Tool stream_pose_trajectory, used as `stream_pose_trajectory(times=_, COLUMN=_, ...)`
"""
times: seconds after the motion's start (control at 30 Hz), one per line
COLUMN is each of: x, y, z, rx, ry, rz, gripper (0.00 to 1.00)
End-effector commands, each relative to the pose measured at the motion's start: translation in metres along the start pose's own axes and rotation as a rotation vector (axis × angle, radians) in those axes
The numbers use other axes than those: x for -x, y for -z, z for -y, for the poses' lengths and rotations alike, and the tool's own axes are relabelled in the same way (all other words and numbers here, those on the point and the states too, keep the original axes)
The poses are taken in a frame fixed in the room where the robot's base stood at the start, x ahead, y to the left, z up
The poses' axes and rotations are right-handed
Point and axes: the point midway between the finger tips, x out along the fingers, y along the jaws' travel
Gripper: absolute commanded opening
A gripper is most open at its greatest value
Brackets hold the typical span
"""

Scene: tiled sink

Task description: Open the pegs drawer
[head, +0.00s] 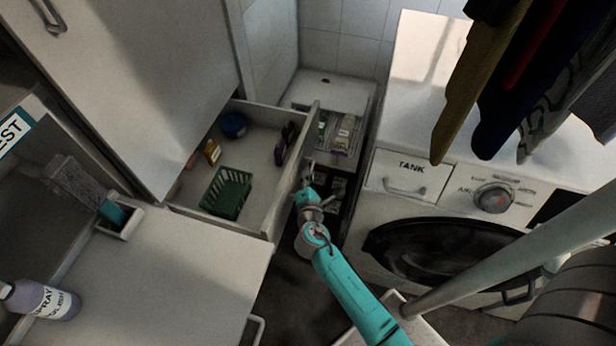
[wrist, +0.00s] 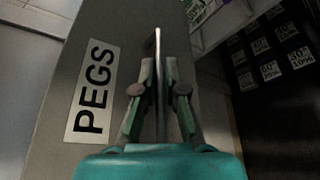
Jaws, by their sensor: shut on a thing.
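The pegs drawer (head: 262,205) stands pulled out from the cabinet in the head view, with its inside showing. It holds a green basket (head: 228,194), a blue round item (head: 233,124), an amber bottle (head: 212,151) and a dark item near the front. In the wrist view its front panel carries a PEGS label (wrist: 92,92). My gripper (head: 308,184) is at the outer face of the drawer front. In the wrist view my gripper (wrist: 159,92) is shut on the thin metal drawer handle (wrist: 158,50), with a finger on each side of it.
A washing machine with a TANK drawer (head: 410,174) stands to the right of my arm. Clothes (head: 515,80) hang at the upper right. A narrow dark gap lies before the drawer front.

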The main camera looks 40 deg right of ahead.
Motion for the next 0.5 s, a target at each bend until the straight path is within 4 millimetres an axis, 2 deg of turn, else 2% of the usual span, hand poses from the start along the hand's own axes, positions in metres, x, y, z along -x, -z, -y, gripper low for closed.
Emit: stream_pose_trajectory(times=0.5, x=0.008, y=-0.020, z=0.015, rx=0.000, ry=0.001, rz=0.001, gripper=0.00)
